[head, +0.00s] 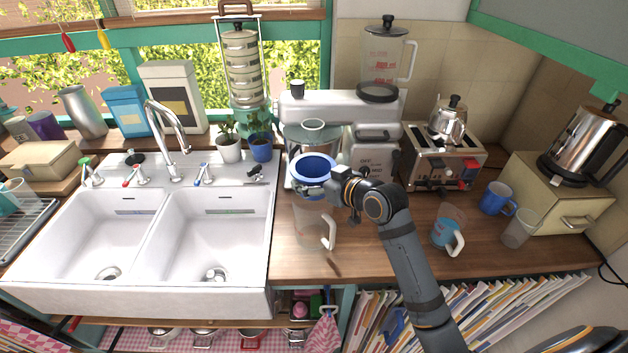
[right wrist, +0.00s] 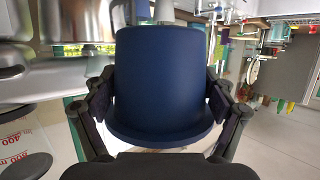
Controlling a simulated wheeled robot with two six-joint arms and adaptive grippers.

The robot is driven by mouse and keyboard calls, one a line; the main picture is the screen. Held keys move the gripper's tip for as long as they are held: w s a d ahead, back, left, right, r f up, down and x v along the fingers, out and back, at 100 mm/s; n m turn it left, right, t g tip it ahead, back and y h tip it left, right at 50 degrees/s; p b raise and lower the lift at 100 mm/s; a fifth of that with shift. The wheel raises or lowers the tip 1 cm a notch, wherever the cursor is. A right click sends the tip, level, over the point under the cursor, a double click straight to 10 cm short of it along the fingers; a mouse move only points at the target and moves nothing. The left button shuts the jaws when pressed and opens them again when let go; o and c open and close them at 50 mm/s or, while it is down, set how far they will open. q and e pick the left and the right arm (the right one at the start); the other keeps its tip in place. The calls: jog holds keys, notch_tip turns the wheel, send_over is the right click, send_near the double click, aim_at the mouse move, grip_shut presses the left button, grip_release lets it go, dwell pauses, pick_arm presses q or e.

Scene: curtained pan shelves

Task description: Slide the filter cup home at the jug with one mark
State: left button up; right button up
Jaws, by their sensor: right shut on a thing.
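The blue filter cup (head: 316,163) is in my right gripper (head: 325,180), which is shut on it. It is held about upright in the air, in front of the white and grey machine. In the right wrist view the dark blue cup (right wrist: 165,80) fills the middle, with a finger on each side. A clear jug with a white handle (head: 329,232) stands on the counter below the cup. Another clear jug (head: 447,230), with a white handle and a blue patch, stands to the right. I cannot make out marks on either jug. My left gripper is not in view.
The machine (head: 345,105) stands behind the cup, with a toaster (head: 440,155) to its right. A blue mug (head: 496,198) and a clear cup (head: 519,229) stand further right. The double sink (head: 150,235) is left. Bare counter (head: 385,262) lies between the jugs.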

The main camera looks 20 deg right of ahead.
jog(key=shift+r, duration=0.1)
jog(key=shift+p, duration=0.3)
jog(key=shift+f+b, duration=1.05)
jog(key=shift+f, duration=0.6)
jog(key=o, duration=1.2)
